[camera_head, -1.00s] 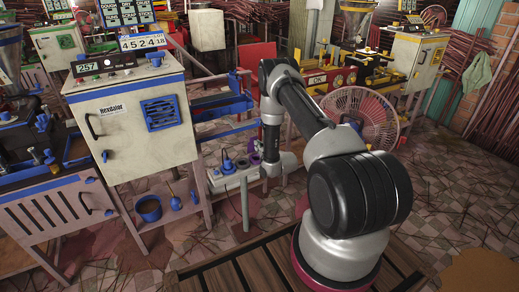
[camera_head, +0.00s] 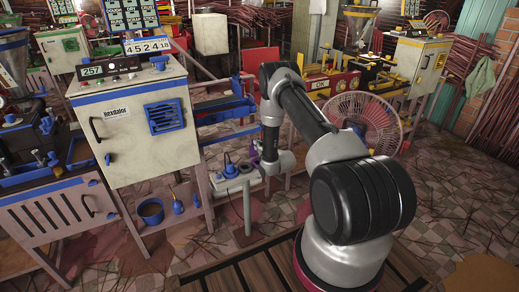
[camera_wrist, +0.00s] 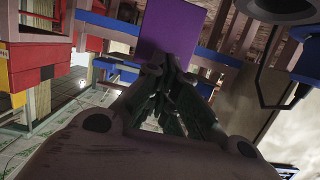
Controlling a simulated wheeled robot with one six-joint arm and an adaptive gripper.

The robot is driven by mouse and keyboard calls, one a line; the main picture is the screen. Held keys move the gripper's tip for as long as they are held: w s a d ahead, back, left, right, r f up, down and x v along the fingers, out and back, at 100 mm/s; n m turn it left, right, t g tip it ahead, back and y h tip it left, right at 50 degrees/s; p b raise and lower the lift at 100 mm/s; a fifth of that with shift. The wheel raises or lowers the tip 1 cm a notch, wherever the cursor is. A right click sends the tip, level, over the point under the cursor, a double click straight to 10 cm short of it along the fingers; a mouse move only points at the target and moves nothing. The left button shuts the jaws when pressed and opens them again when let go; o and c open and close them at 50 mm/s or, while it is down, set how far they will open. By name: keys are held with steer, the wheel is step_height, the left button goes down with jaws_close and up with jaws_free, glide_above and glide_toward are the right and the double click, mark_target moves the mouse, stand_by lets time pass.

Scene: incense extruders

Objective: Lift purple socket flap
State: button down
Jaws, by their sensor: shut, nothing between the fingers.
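The purple socket flap (camera_wrist: 183,30) fills the top middle of the wrist view as a flat purple panel. My gripper (camera_wrist: 178,62) is shut and empty, with its dark fingertips at the flap's lower edge. I cannot tell whether they touch it. In the head view a small patch of purple (camera_head: 252,154) shows beside my wrist, at the white socket strip (camera_head: 236,184). My wrist hides part of the strip there, and the fingers are hard to make out. The flap's hinge and opening are not clear.
A blue plug (camera_head: 230,168) sits on the strip, left of my wrist. A white cabinet (camera_head: 135,135) stands to the left, with a blue pot (camera_head: 151,211) below it. A pink fan (camera_head: 362,122) stands behind my arm. Open tiled floor lies to the right.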

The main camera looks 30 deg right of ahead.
steer(key=shift+w, duration=0.2)
steer(key=shift+w, duration=1.1)
steer(key=v, duration=0.8)
steer(key=shift+s, duration=0.15)
